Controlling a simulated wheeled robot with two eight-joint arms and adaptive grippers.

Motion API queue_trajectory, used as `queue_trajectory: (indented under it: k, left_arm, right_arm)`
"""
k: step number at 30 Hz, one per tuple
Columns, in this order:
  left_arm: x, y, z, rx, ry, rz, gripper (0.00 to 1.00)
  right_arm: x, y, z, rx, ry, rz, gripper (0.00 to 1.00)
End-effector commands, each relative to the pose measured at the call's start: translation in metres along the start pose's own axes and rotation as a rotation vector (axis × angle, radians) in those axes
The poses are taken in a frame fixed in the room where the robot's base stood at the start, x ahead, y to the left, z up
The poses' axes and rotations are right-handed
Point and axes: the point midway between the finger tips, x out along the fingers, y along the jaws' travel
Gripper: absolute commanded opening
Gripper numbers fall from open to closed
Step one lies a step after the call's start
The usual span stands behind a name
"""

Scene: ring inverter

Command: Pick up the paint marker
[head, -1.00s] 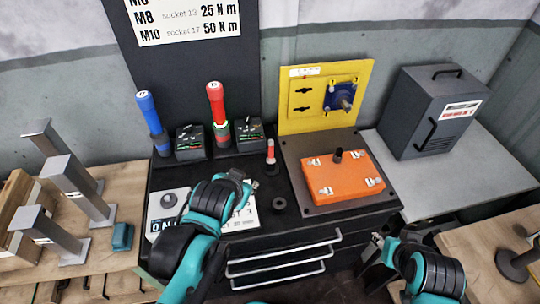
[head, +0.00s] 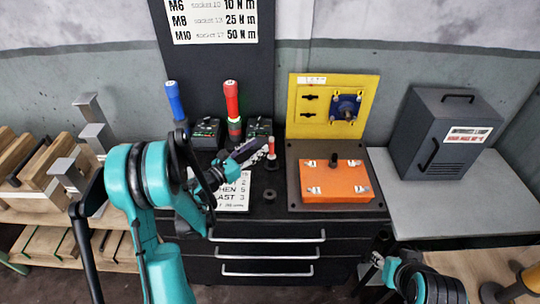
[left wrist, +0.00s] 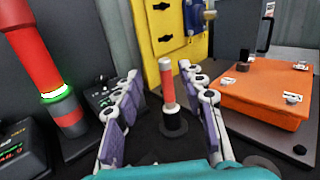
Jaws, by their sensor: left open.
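The paint marker (head: 271,148), a slim red and white stick, stands upright in a small black round holder on the black bench top. It also shows in the left wrist view (left wrist: 167,80), ahead of my left gripper and in the gap between its fingers. My left gripper (head: 252,152) is open and empty, just left of the marker in the head view; its two purple-padded fingers (left wrist: 158,76) show at either side of the marker. I cannot tell whether the tips reach past it. My right gripper (head: 374,268) is low at the right, its jaws unclear.
Red (head: 233,105) and blue (head: 175,102) handled tools stand behind, left of the marker. An orange box (head: 335,182) on a dark plate and a yellow panel (head: 308,122) are to the right. A black ring (head: 269,195) lies in front. A grey cabinet (head: 445,135) stands farther right.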

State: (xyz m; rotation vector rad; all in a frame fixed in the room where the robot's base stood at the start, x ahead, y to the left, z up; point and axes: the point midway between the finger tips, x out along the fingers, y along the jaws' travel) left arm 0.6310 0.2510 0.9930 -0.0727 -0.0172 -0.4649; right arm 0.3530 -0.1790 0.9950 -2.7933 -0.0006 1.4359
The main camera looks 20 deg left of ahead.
Motion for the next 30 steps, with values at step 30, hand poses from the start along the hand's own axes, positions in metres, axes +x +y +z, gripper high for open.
queue_trajectory:
  k: [30]
  left_arm:
    - [0.075,-0.004,-0.025,0.067,0.035,-0.04,0.32]
  right_arm:
    - [0.017,0.0,0.012,0.0,0.0,0.0,0.39]
